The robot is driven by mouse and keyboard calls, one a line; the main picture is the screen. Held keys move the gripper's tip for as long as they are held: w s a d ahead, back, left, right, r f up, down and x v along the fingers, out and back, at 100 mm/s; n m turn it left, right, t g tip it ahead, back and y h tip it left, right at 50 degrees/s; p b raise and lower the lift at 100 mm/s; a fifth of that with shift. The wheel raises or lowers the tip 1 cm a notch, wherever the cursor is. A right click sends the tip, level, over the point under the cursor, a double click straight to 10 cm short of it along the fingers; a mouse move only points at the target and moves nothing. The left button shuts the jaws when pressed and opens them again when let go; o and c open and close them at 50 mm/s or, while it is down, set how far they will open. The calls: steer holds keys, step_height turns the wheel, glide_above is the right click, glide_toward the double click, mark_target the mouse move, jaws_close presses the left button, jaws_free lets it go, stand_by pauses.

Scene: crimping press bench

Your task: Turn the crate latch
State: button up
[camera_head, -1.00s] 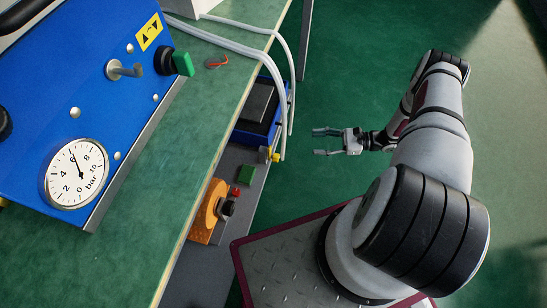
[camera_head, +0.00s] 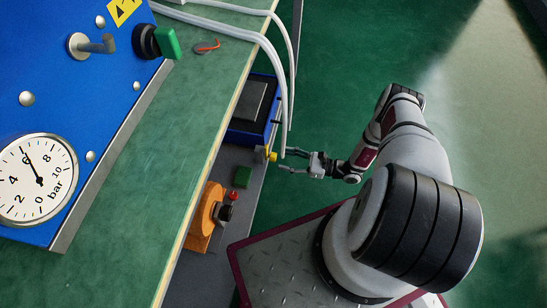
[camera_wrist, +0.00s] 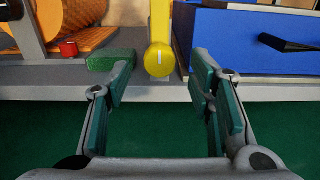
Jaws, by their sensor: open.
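The likely crate latch is a yellow round knob with a pale line on its face and a yellow bar rising from it (camera_wrist: 159,59). In the head view it is a small yellow piece (camera_head: 272,156) at the shelf edge, beside the blue crate (camera_head: 245,133). The crate also shows in the wrist view (camera_wrist: 240,45), right of the knob, with a black handle. My gripper (camera_head: 284,160) is open and empty, just right of the knob. In the wrist view, the fingers (camera_wrist: 157,82) spread on both sides of the knob, which appears centred ahead, apparently untouched.
On the lower shelf are a green block (camera_head: 243,176), a red button (camera_head: 233,196) and an orange part (camera_head: 204,215). White hoses (camera_head: 283,70) hang close to my gripper. The green bench top (camera_head: 150,160) overhangs on the left. Green floor on the right is clear.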

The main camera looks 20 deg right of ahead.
mark_target(273, 157)
steer(key=shift+b+x, duration=0.5)
steer(key=shift+x, duration=2.15)
jaws_close()
